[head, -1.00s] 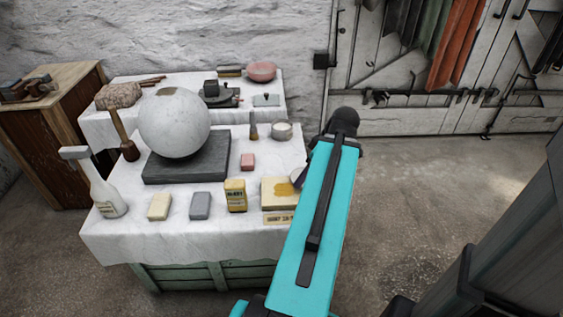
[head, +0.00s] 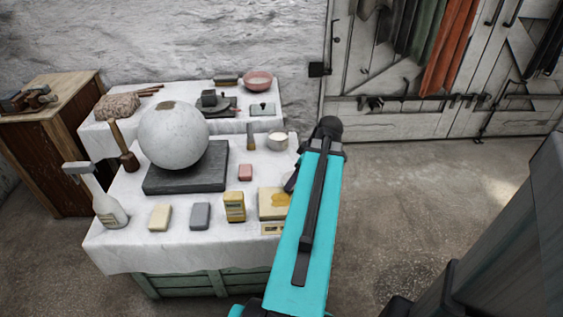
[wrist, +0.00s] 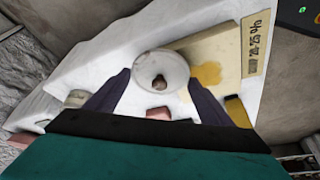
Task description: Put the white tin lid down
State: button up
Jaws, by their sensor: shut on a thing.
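The white tin lid (wrist: 160,72) is a pale round disc with a small dark mark near its middle, seen in the wrist view. My gripper (wrist: 163,88) is shut on it, one dark finger on each side of the disc. Behind the lid is the white-covered table (wrist: 85,70), and the lid overlaps the edge of a cream board (wrist: 205,45) with a yellow stain. I cannot tell whether the lid touches the table.
Near the gripper are a pink block (head: 245,172), a yellow box (head: 234,207) and a white tin (head: 278,141). A big plaster sphere (head: 173,136) stands on a dark slab (head: 185,181). White cloth is bare between the pink block and the board.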

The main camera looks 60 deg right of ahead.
jog(key=w+d, duration=0.2)
jog(key=w, duration=0.1)
jog(key=w+d+f, duration=0.1)
jog(key=w+d, duration=0.1)
jog(key=w, duration=0.1)
jog(key=w+d, duration=0.2)
jog(key=w, duration=0.2)
jog(key=shift+w+d+f+b, duration=0.1)
jog(key=shift+d+f+b, duration=0.1)
jog(key=shift+b, duration=0.15)
jog(key=shift+f, duration=1.65)
jog(key=shift+f+b, duration=0.15)
jog(key=shift+b, duration=0.15)
jog(key=o, duration=1)
jog(key=p+v, duration=0.1)
jog(key=v, duration=1.1)
